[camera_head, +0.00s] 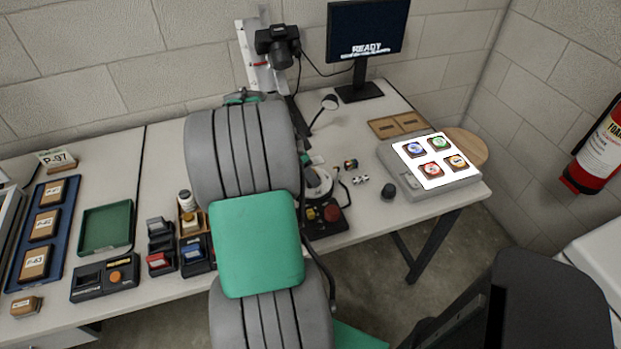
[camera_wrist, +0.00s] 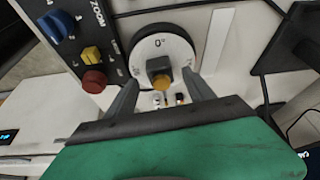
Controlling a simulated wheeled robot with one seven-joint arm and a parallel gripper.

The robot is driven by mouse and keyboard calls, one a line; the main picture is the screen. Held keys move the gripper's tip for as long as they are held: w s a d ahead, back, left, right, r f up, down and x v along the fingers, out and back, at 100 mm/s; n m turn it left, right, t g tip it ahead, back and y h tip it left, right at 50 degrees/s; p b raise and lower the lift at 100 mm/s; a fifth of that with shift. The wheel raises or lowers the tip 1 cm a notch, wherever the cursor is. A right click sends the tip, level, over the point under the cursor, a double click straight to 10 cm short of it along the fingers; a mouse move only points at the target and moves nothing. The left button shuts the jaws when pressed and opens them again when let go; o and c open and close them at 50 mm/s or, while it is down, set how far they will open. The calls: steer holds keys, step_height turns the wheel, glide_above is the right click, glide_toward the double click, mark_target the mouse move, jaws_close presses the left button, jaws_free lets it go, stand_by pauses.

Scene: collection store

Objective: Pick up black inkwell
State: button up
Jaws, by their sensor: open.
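A small dark round pot, which looks like the black inkwell (camera_head: 388,192), stands near the table's front edge, left of the light box's front corner. I cannot make it out in the wrist view. My gripper (camera_wrist: 161,80) is open in the wrist view, with its two dark fingers apart. Between the fingers I see a round white dial (camera_wrist: 160,52) with a dark and yellow knob. I cannot tell how far the fingertips are from it. In the head view my arm hides most of the gripper, well left of the pot.
The light box (camera_head: 425,190) carries several coloured tiles. A monitor (camera_head: 365,30), a wooden tray (camera_head: 397,125) and a control box with a red button (camera_head: 331,213) stand nearby. Small metal parts (camera_head: 360,179) lie left of the pot. A green tray (camera_head: 106,227) is farther left.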

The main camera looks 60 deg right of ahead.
steer(key=shift+x, duration=0.95)
jaws_close()
